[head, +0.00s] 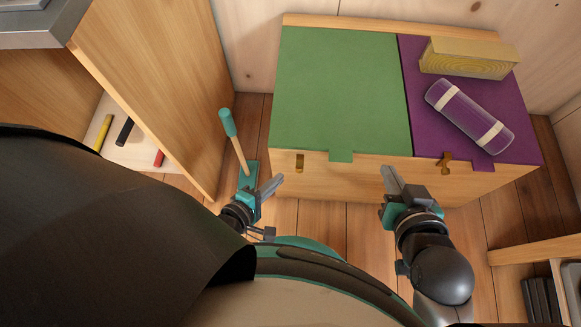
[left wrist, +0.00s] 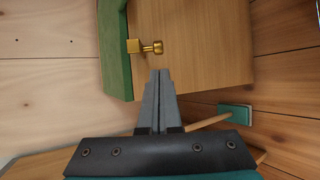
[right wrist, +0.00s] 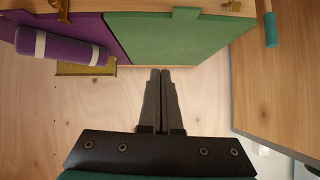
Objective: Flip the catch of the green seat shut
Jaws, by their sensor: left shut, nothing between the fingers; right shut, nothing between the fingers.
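The green seat (head: 335,85) has its lid down on the wooden box. Its brass catch (head: 299,162) sits on the front face, left of the green tab. In the left wrist view the catch (left wrist: 147,46) shows a square part beside the green lid edge and a round knob over the wood. My left gripper (head: 275,182) is shut and empty, just in front of and below the catch, with a small gap. My right gripper (head: 388,172) is shut and empty, in front of the box to the right, away from the catch.
The purple seat (head: 420,100) adjoins on the right, bearing a purple roll (head: 470,117) and a yellow block (head: 467,58); its own brass catch (head: 445,162) is on the front. A teal-handled tool (head: 236,140) stands left of the box, beside a wooden panel (head: 150,80).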

